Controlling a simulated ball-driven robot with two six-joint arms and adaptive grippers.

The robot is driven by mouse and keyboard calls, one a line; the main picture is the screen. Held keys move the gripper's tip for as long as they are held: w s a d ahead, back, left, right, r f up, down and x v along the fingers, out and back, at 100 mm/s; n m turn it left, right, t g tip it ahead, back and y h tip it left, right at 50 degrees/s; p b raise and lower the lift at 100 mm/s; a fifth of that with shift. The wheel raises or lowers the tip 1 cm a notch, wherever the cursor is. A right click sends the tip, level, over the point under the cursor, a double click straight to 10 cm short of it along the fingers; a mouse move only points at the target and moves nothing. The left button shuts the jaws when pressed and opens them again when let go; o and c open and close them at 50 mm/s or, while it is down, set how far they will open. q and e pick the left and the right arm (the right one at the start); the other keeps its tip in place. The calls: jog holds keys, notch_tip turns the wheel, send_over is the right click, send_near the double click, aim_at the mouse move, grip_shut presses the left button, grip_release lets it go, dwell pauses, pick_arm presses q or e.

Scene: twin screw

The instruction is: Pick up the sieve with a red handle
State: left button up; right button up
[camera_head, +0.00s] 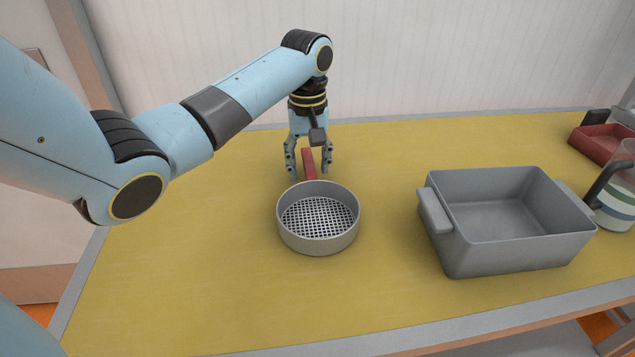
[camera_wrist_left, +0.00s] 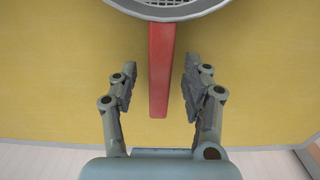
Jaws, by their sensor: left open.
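The sieve (camera_head: 319,243) is a round grey pan with a mesh bottom, sitting on the yellow tabletop. Its red handle (camera_head: 309,163) points to the back of the table. My left gripper (camera_head: 308,172) points down at the handle, with one finger on each side of it. In the left wrist view the red handle (camera_wrist_left: 161,70) runs between the two open fingers (camera_wrist_left: 157,88), with a gap on both sides. Part of the sieve's rim (camera_wrist_left: 175,12) shows at the top there. My right gripper is not in view.
A grey rectangular bin (camera_head: 465,250) with side handles stands to the right of the sieve. A striped jug (camera_head: 617,205) and a red tray (camera_head: 597,146) are at the far right. The yellow table (camera_head: 190,270) is clear at the left and front.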

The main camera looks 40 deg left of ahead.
pick_arm(q)
jog(key=shift+f, duration=0.6)
grip_shut()
